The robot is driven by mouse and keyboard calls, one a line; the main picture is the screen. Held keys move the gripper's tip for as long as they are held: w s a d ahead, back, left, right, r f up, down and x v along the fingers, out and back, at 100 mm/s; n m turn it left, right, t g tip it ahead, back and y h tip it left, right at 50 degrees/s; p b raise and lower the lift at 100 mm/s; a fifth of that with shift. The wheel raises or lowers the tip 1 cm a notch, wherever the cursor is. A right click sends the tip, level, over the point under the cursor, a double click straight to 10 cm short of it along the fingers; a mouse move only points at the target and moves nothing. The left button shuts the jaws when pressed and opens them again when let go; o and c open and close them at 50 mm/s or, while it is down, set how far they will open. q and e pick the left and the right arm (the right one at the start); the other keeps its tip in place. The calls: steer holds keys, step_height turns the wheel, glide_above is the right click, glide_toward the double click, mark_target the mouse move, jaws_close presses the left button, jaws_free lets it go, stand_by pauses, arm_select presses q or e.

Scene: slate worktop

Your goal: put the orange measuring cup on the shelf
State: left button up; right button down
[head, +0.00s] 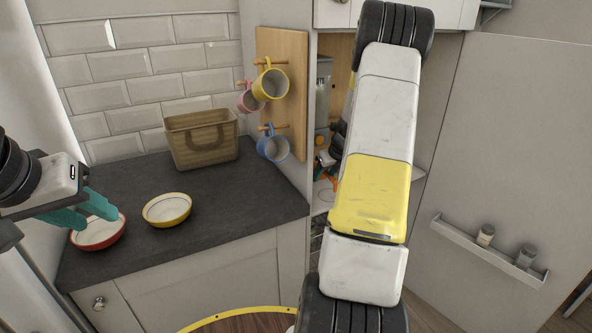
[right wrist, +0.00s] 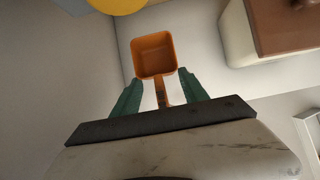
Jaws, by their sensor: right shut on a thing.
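The orange measuring cup (right wrist: 153,58) is in the right wrist view, its square bowl open toward the camera. My right gripper (right wrist: 160,88) is shut on its handle, one teal finger on each side. In the head view my right arm reaches into the open cupboard and hides most of the cup; a small orange part (head: 321,178) shows over the pale shelf (head: 323,200). I cannot tell whether the cup touches the shelf. My left gripper (head: 100,222) is open and empty, above the red bowl (head: 100,240) on the worktop.
In the cupboard, a cream container with a brown top (right wrist: 240,35) and a yellow thing (right wrist: 118,4) are near the cup. A clear jar (head: 323,75) stands behind. Mugs hang on a wooden rack (head: 293,100) left of the opening. The open door (head: 500,150) is at right.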

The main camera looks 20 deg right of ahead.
steer(key=w, duration=0.5)
steer(key=shift+w+a, duration=0.1)
steer(key=shift+a, duration=0.15)
step_height(320, 180, down, 4)
steer(key=shift+r, duration=0.25)
steer(key=shift+f, duration=0.1)
steer(key=shift+f, duration=0.6)
steer(key=c, duration=0.6)
jaws_free()
steer(key=shift+s+f, duration=0.15)
steer(key=shift+s, duration=0.1)
steer(key=v, duration=0.9)
steer(key=w+v, duration=0.1)
steer(key=v, duration=0.3)
steer(key=shift+r, duration=0.4)
